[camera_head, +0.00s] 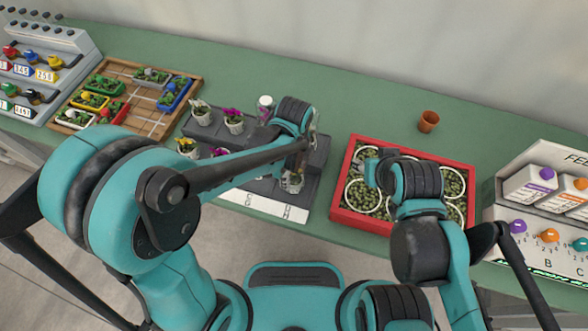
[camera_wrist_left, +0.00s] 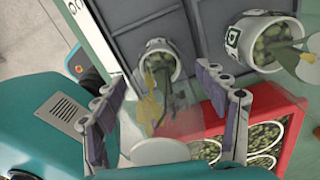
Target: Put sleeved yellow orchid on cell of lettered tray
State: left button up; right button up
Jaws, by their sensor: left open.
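The dark lettered tray (camera_head: 262,187) has cells and a white front strip with letters. In the left wrist view, a white pot (camera_wrist_left: 158,48) with a yellow orchid (camera_wrist_left: 155,88) in a clear sleeve stands in a dark cell of the tray (camera_wrist_left: 112,22). My left gripper (camera_head: 298,165) is over the tray's right part; in the wrist view its open fingers (camera_wrist_left: 162,84) straddle the sleeve. In the head view a pot (camera_head: 294,184) shows under it, partly hidden. Another yellow-flowered pot (camera_head: 187,149) stands on the tray's left. My right gripper (camera_head: 373,176) is over the red crate; its jaws are unclear.
The red crate (camera_head: 345,212) holds several round pots. White-flowered (camera_head: 202,114) and purple-flowered (camera_head: 234,122) pots stand on the tray's left. An orange pot (camera_head: 428,121) stands alone behind the crate. A wooden tray (camera_head: 140,122) is left; a dispenser rack (camera_head: 540,212) is right.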

pick_arm(q)
notch_tip(320, 180, up, 12)
jog(key=p, duration=0.4)
jog(key=shift+r, duration=0.15)
jog(key=s+a+r+n+t, duration=0.2)
jog(key=a+n+t, duration=0.1)
jog(key=a+n, duration=0.6)
jog(key=s+a+r+n+t, duration=0.2)
jog(key=a+n, duration=0.6)
jog(key=n, duration=0.6)
jog(key=shift+s+a+r+t, duration=0.4)
jog(key=shift+s+t, duration=0.2)
jog(key=shift+t, duration=0.5)
